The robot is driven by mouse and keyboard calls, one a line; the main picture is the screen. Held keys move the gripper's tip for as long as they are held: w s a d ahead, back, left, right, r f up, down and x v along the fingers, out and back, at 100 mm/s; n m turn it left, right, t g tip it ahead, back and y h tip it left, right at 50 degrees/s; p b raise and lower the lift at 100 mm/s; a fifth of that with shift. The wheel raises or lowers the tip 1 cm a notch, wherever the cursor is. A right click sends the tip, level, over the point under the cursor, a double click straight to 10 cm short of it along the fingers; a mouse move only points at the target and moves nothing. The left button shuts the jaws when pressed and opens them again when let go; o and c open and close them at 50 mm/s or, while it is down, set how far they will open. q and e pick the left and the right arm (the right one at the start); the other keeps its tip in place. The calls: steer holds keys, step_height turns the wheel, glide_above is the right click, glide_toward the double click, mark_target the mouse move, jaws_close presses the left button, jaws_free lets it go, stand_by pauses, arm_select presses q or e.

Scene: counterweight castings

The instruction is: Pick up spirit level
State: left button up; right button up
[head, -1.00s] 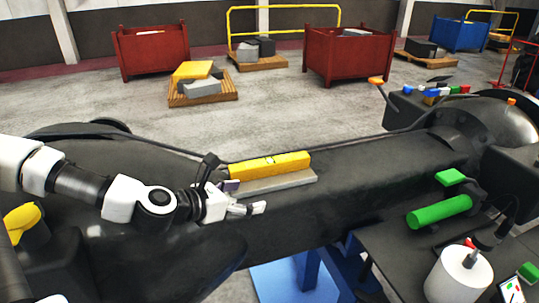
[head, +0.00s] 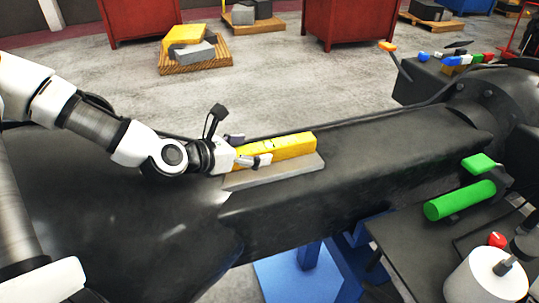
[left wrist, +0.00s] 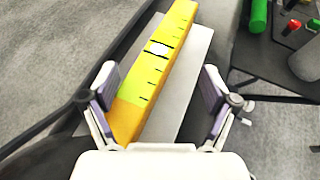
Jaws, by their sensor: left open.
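The yellow spirit level (head: 292,145) lies on a flat grey bar (head: 288,172) on top of the long dark casting. Its near left end is partly hidden by my left gripper (head: 250,150) in the head view. In the left wrist view, the level (left wrist: 163,45) runs up and to the right, with a pale vial window and black marks. My left gripper (left wrist: 158,95) is open there, with the level's near part between its fingers, closer to the left finger. I cannot tell whether a finger touches it. My right gripper is not in view.
The dark casting (head: 380,145) spans the view. At right, a green cylinder (head: 460,200) and a white roll (head: 484,277) are by a dark table. Small coloured items (head: 455,58) sit at the far right. Red bins (head: 350,25) and a pallet (head: 190,58) stand behind on open floor.

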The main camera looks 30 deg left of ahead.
mark_target(266, 146)
arm_select(q)
steer(key=x, duration=0.4)
steer(key=shift+w+a+p, duration=0.1)
steer(key=shift+w+p, duration=0.15)
steer(key=shift+p, duration=0.05)
steer(key=shift+w, duration=0.25)
steer(key=shift+s, duration=0.1)
steer(key=c, duration=1.5)
